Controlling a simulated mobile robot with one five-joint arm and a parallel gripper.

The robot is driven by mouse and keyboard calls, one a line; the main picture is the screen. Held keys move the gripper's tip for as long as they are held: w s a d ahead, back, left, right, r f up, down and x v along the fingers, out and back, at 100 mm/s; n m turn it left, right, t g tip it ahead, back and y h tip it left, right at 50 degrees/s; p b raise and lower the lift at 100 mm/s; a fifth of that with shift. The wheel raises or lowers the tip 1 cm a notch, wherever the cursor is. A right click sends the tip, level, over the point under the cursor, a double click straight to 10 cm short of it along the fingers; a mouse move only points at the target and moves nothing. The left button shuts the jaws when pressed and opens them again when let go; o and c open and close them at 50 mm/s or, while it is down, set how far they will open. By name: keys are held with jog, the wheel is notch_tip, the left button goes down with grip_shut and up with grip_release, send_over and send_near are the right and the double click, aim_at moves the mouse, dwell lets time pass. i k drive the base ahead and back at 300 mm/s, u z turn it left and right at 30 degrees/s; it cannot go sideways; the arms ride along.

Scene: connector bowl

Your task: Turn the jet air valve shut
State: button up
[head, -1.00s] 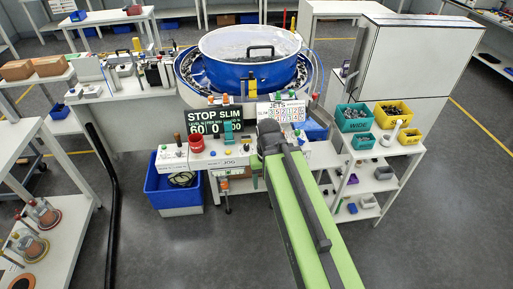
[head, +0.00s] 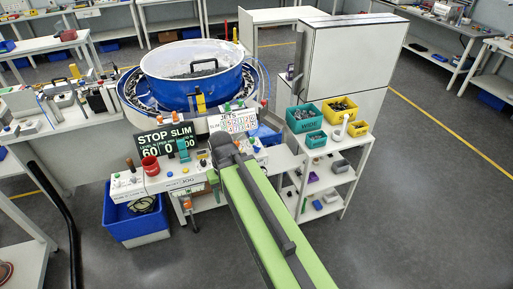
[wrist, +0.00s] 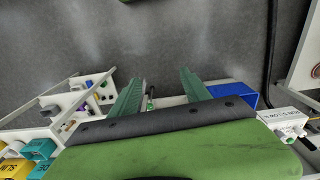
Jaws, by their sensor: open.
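The control bench (head: 165,182) stands below the blue bowl (head: 192,85) and carries a JETS board (head: 236,122). Fittings with orange parts (head: 187,204) hang at its front; I cannot tell whether one is the jet air valve. My gripper (wrist: 160,77) is open in the wrist view, its two teal fingers apart. A small green-tipped fitting (wrist: 150,102) shows between the fingers, beyond them; I see no contact. In the head view my green arm hides part of the bench front, and only a bit of a teal finger shows.
A blue bin (head: 138,222) stands on the floor left of the bench; it also shows in the wrist view (wrist: 232,94). A shelf with teal bins (head: 304,118) and yellow bins (head: 340,108) stands at the right. The front floor is clear.

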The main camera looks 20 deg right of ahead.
aim_at(256, 149)
jog(key=u, duration=2.35)
jog(key=k, duration=1.25)
jog(key=z, duration=1.1)
jog(key=i, duration=1)
jog(key=z, duration=0.05)
